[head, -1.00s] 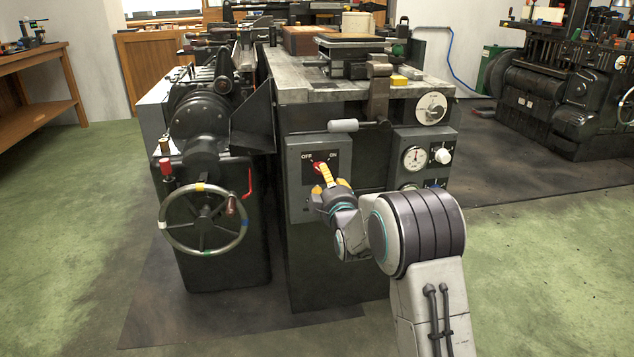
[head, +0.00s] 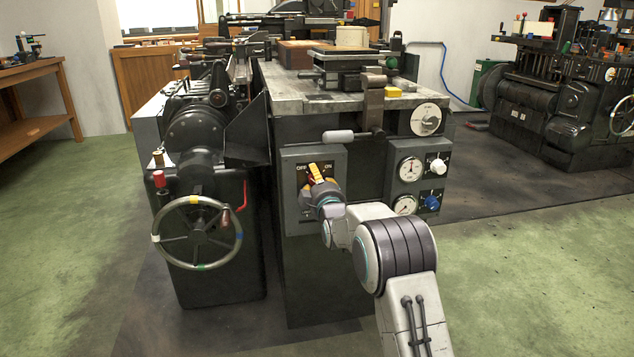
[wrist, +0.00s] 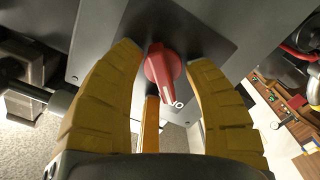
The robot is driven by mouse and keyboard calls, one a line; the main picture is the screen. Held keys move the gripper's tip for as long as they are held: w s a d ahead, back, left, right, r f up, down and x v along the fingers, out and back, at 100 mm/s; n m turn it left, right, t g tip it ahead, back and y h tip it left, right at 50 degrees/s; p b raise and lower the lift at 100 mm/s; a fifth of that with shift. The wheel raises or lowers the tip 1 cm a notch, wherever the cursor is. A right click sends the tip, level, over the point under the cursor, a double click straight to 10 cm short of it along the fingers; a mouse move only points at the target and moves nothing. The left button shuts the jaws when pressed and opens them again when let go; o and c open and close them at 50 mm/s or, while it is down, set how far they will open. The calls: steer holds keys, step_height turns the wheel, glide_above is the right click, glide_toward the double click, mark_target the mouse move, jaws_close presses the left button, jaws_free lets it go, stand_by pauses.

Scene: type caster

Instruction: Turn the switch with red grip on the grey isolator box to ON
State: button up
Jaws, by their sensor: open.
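The grey isolator box (head: 291,214) is on the front of the dark machine. Its black plate carries an OFF label at upper left; the right-hand label is partly covered. The switch's red grip (wrist: 160,66) sits between my gripper's yellow fingers in the wrist view, with visible gaps to either side. My gripper (head: 316,170) is open in front of the plate and hides most of the grip in the head view.
A horizontal grey lever handle (head: 339,136) lies just above the box. A gauge panel (head: 416,185) with dials and knobs is to its right. A large handwheel (head: 197,238) stands to the left. Green floor is clear at right.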

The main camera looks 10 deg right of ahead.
steer(key=shift+o, duration=0.2)
steer(key=shift+r, duration=0.15)
jaws_close()
stand_by(0.3)
